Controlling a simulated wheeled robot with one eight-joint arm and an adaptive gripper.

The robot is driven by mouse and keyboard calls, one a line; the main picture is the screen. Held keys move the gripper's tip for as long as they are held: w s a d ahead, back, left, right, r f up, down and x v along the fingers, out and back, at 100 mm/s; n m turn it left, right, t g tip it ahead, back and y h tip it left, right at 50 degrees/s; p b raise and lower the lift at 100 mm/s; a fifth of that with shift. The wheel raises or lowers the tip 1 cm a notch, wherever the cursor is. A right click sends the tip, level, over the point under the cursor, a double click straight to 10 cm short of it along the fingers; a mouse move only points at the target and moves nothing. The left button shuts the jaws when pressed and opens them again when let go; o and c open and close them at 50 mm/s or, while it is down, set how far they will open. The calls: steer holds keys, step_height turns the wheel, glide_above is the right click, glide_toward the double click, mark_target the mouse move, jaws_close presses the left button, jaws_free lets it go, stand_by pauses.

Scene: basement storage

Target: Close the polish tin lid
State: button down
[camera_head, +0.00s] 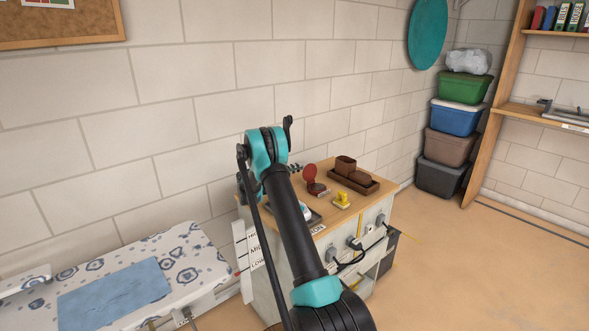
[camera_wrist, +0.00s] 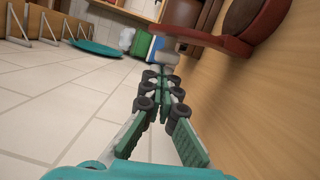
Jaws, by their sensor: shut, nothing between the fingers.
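The polish tin (camera_head: 318,189) is dark red and sits on the wooden top of a cabinet. Its red round lid (camera_head: 309,175) stands up, open, at the tin's back left. In the wrist view, which is tilted, the tin (camera_wrist: 262,14) is at the upper right and the lid (camera_wrist: 205,40) shows nearly edge-on, reaching left from it. My gripper (camera_head: 299,168) is just left of the lid, above the cabinet top. In the wrist view its green fingers (camera_wrist: 168,76) are together and empty, close to the lid; I cannot tell whether they touch it.
A brown tray (camera_head: 369,187) with brown containers stands behind the tin. A yellow object (camera_head: 341,200) is in front of it. Another tray (camera_head: 314,216) is partly hidden by my arm. The block wall is close behind the cabinet (camera_head: 290,262). Stacked bins (camera_head: 447,146) stand farther right.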

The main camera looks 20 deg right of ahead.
steer(key=shift+s+d+r+m, duration=0.1)
steer(key=shift+s+r+m, duration=0.25)
steer(key=shift+m, duration=0.25)
steer(key=shift+s+d+r, duration=0.15)
steer(key=shift+s+r, duration=0.25)
steer(key=shift+s, duration=0.05)
